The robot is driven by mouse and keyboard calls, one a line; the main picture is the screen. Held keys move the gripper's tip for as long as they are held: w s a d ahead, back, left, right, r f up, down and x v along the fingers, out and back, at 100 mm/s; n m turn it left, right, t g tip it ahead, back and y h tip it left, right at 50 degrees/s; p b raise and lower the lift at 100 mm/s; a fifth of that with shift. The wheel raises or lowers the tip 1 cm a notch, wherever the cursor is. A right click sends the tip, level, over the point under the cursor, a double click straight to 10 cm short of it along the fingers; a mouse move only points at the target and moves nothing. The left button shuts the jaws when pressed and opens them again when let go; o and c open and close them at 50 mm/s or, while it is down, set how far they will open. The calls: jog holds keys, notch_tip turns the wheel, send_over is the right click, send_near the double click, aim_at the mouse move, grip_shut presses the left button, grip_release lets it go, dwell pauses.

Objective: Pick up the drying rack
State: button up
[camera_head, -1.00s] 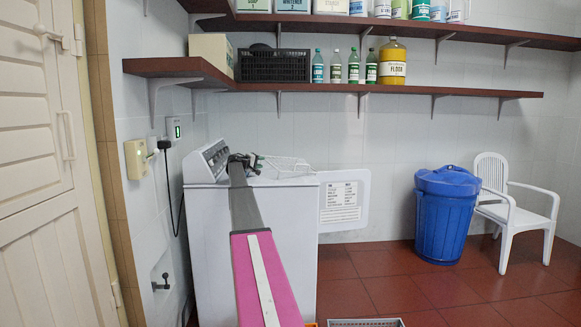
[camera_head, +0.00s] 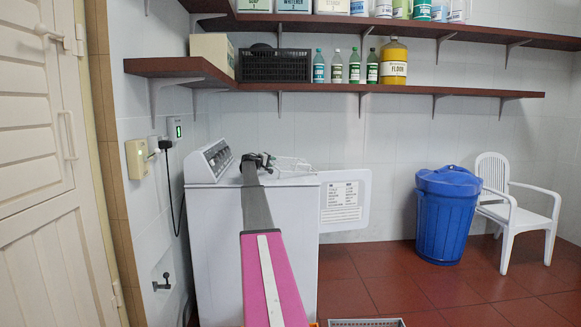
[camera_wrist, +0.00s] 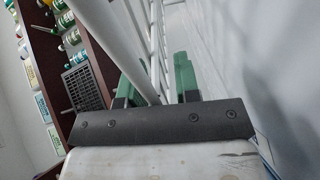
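The drying rack (camera_head: 296,166) is a white wire frame on top of the white washing machine (camera_head: 270,240). Its left part is hidden behind my gripper (camera_head: 268,161) in the head view. In the wrist view, white bars of the rack (camera_wrist: 120,48) run close to the camera and pass between the green fingertips of my gripper (camera_wrist: 156,88). The fingers stand apart, with space around the bars. Whether either finger touches a bar is not clear.
Shelves (camera_head: 340,87) with bottles and a black crate (camera_head: 274,66) hang above the washing machine. A blue bin (camera_head: 447,215) and a white chair (camera_head: 512,210) stand to the right. A shuttered door (camera_head: 40,170) is at left. Red floor between is mostly clear.

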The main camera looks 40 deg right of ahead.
grip_shut()
jog(key=shift+r, duration=0.15)
